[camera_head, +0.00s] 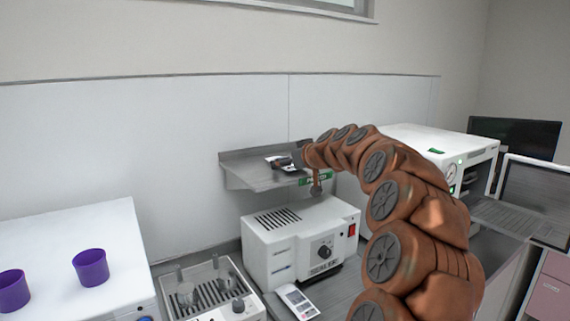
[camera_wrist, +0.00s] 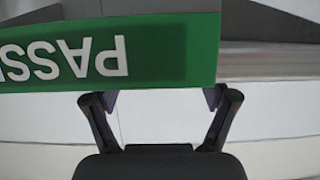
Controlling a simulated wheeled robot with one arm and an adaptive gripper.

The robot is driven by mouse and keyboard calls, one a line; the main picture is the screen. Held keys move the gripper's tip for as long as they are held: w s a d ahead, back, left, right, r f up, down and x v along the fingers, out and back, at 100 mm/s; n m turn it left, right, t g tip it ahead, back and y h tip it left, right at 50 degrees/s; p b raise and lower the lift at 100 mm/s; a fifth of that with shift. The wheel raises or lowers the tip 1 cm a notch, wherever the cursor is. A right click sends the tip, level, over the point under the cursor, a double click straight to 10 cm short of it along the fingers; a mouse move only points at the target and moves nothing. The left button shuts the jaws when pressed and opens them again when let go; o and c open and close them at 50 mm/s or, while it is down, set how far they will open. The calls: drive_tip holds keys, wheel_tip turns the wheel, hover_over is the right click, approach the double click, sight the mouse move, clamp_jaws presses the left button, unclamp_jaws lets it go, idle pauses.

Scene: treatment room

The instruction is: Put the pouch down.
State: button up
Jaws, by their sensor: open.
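A flat pouch-like packet (camera_head: 281,163), white with dark print, lies on the grey metal wall shelf (camera_head: 243,178). My gripper (camera_head: 297,159) is at the shelf, close to the packet's right side and partly hidden by my arm. In the wrist view my gripper (camera_wrist: 162,97) shows its two fingers spread apart, with nothing visible held between them. No packet shows in the wrist view. A second white packet-like item (camera_head: 297,301) with a dark patch lies on the counter below; I cannot tell whether it is a pouch.
A green label with white letters (camera_wrist: 110,50) fills the upper wrist view, upside down. A white device (camera_head: 290,245) with a dial stands under the shelf. Two purple cups (camera_head: 91,267) stand at the left. A larger white machine (camera_head: 425,150) and a dark monitor (camera_head: 520,135) are at the right.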

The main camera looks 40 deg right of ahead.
drive_tip(key=shift+s+r, duration=0.15)
drive_tip(key=b+v, duration=0.2)
drive_tip(key=v, duration=0.9)
drive_tip(key=shift+s+b, duration=0.35)
drive_tip(key=shift+b, duration=0.05)
drive_tip(key=shift+a, duration=0.1)
drive_tip(key=s+a+f+n+g+y, duration=0.1)
drive_tip(key=s+a+f+g, duration=0.1)
drive_tip(key=a+f, duration=0.5)
drive_tip(key=s+a+f+g+y, duration=0.2)
drive_tip(key=s+a+f, duration=0.1)
drive_tip(key=a, duration=0.7)
drive_tip(key=s+a+f+n+g+y, duration=0.1)
drive_tip(key=s+a+f+g, duration=0.1)
drive_tip(key=a+f, duration=0.5)
drive_tip(key=s+a+f+g+h, duration=0.1)
drive_tip(key=s+a+f+g, duration=0.2)
drive_tip(key=s, duration=0.6)
drive_tip(key=s+a+f+m+g+h, duration=0.1)
drive_tip(key=s+a+f+g, duration=0.2)
drive_tip(key=s+f, duration=0.4)
drive_tip(key=s+a+f+g+h, duration=0.1)
drive_tip(key=s+a+f+g, duration=0.2)
drive_tip(key=s, duration=0.9)
wheel_tip(320, 180, down, 2)
drive_tip(key=shift+s+f, duration=0.25)
drive_tip(key=shift+s, duration=0.1)
drive_tip(key=shift+r, duration=0.1)
